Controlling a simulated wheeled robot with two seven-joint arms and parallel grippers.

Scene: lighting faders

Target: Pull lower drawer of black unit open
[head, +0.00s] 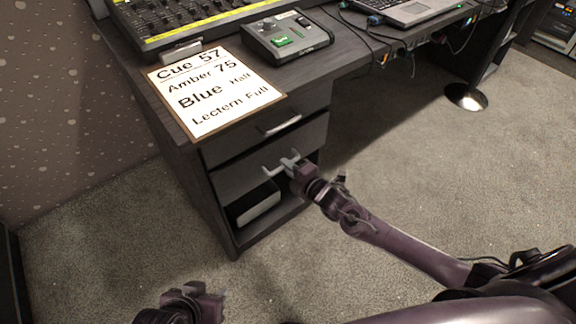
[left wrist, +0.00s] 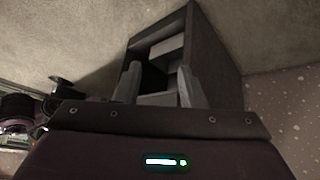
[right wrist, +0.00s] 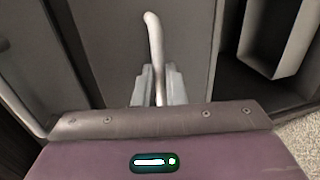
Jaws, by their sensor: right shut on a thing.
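The black drawer unit (head: 222,222) stands under the desk, with an upper drawer (head: 225,148) and a lower drawer (head: 235,180). The lower drawer's pale bar handle (head: 270,171) also shows in the right wrist view (right wrist: 153,30), passing between the fingers. My right gripper (head: 290,163) is shut on this handle, and the fingers (right wrist: 157,85) hide part of it. The lower drawer's front looks about flush with the upper one. My left gripper (head: 208,292) is low at the front, apart from the unit; its fingers (left wrist: 158,85) are spread and empty.
The upper drawer has its own handle (head: 280,125). Below the lower drawer is an open bay with a white box (head: 258,204). On the desk are a cue sign (head: 235,108), a fader console (head: 170,15), a small control box (head: 290,38) and a laptop (head: 405,10). The carpet in front is clear.

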